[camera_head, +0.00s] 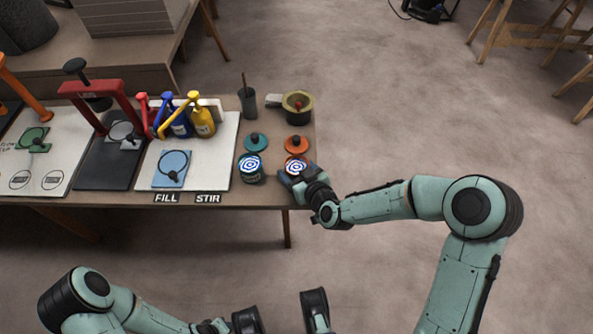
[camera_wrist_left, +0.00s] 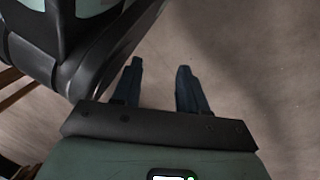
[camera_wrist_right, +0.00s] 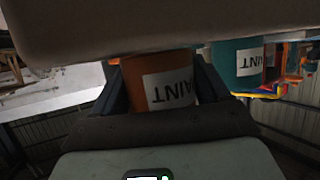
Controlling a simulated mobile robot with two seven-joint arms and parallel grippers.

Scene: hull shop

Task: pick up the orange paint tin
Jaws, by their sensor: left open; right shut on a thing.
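The orange paint tin (camera_head: 296,166) is at the right front of the table, with a blue-and-white ringed pattern on top. My right gripper (camera_head: 291,179) is shut on it from the front right. In the right wrist view the orange tin (camera_wrist_right: 158,78), with its white label upside down, sits between the two fingers. I cannot tell whether the tin touches the table. My left gripper (camera_wrist_left: 156,88) is open and empty in the left wrist view, above bare floor.
A teal tin (camera_head: 250,168) stands just left of the orange one. Behind them lie a teal lid (camera_head: 256,142) and an orange lid (camera_head: 297,144). A dark cup (camera_head: 247,101) and an olive pot (camera_head: 298,107) stand further back. Coloured bottles and presses fill the left.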

